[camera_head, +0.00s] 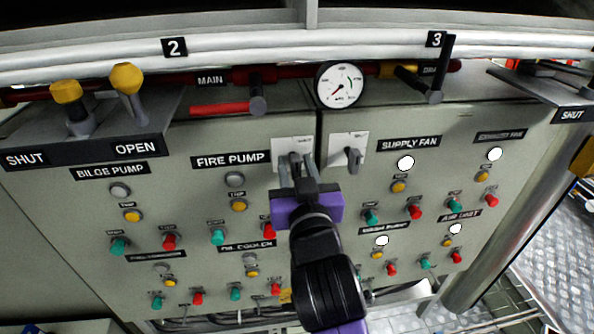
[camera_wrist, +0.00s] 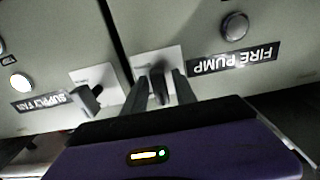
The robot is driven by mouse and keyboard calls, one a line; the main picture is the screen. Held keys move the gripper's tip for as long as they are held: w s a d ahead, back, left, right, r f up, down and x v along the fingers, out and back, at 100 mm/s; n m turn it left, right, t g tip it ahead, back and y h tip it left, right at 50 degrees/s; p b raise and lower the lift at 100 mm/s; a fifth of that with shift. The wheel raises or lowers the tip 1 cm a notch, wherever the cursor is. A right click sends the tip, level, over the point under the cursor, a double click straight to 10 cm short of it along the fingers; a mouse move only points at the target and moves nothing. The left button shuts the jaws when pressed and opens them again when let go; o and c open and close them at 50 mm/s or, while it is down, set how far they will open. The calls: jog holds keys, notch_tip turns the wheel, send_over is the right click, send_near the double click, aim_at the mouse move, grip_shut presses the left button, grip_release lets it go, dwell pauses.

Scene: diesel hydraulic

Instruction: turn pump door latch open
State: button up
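The pump door latch (camera_head: 294,157) is a dark handle on a white plate, just right of the FIRE PUMP label (camera_head: 231,159). In the wrist view the latch (camera_wrist: 158,82) sits between my fingers, its handle pointing toward the camera. My gripper (camera_head: 297,172) is in front of the plate. In the wrist view my gripper (camera_wrist: 158,92) has one finger on each side of the handle, with narrow gaps showing, so it looks open around it. The fingers hide part of the latch in the head view.
A second latch (camera_head: 352,158) on its own white plate is close to the right, across the door seam. Buttons and lamps surround my arm. A pressure gauge (camera_head: 339,85), a red-handled valve (camera_head: 219,108) and a black lever (camera_head: 441,68) are above.

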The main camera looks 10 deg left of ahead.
dwell(0.3)
jog(key=shift+x, duration=0.8)
jog(key=shift+w+r, duration=0.4)
jog(key=shift+a+r, duration=0.15)
jog(key=shift+s, duration=0.15)
jog(key=shift+s+d+f, duration=0.15)
jog(key=shift+d+f, duration=0.15)
jog(key=shift+d, duration=0.1)
jog(key=shift+s+f, duration=0.2)
jog(key=shift+s, duration=0.55)
jog(key=shift+c, duration=0.4)
